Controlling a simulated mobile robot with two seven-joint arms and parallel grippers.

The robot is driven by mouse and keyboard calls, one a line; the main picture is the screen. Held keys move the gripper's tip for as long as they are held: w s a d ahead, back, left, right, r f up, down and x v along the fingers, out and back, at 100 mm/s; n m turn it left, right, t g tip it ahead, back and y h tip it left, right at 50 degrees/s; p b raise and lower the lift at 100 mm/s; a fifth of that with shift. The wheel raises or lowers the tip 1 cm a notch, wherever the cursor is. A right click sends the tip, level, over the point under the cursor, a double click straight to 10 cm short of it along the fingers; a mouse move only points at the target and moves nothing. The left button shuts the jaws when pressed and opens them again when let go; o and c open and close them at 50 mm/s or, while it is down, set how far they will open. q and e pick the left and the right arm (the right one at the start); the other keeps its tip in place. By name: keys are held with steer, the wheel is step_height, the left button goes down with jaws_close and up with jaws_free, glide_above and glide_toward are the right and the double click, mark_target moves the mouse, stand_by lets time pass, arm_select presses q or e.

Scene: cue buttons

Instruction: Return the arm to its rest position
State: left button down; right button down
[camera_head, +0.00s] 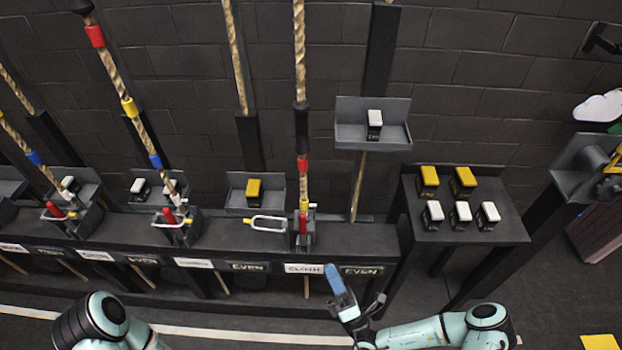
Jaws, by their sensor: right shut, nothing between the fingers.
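My right gripper (336,279), with blue fingers, is shut and empty. Its arm comes in from the bottom right. In the picture the fingers point up and slightly left, just below the front edge of the long dark bench (345,238) and close to a white label and an "EVEN" label. I cannot tell how far it is from the bench. My left arm shows only as a rounded teal and black part at the bottom left. Its gripper is outside the picture.
A side table (502,222) at the right holds two yellow-topped and several white-topped blocks. A wall shelf (352,138) holds one white-topped block (374,124). The floor at the lower right is mostly clear.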

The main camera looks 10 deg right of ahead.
steer(key=s+a+f+n+g+y, duration=0.3)
steer(key=s+a+n+g+y, duration=0.4)
steer(key=n+g, duration=0.45)
steer(key=s+a+f+n+g+y, duration=0.45)
steer(key=s+a+n+g, duration=0.5)
steer(key=g, duration=0.25)
steer(key=s+d+f+n+g+h, duration=0.5)
steer(key=s+f+n+g+h, duration=0.2)
steer(key=s+f+n+h, duration=0.5)
steer(key=w+d+f+n+t+h, duration=0.4)
steer(key=w+d+n+t, duration=0.1)
steer(key=w+d+n, duration=0.3)
steer(key=shift+d+n+t, duration=0.3)
steer(key=shift+d+t, duration=0.05)
steer(key=shift+d, duration=0.4)
steer(key=shift+f, duration=0.1)
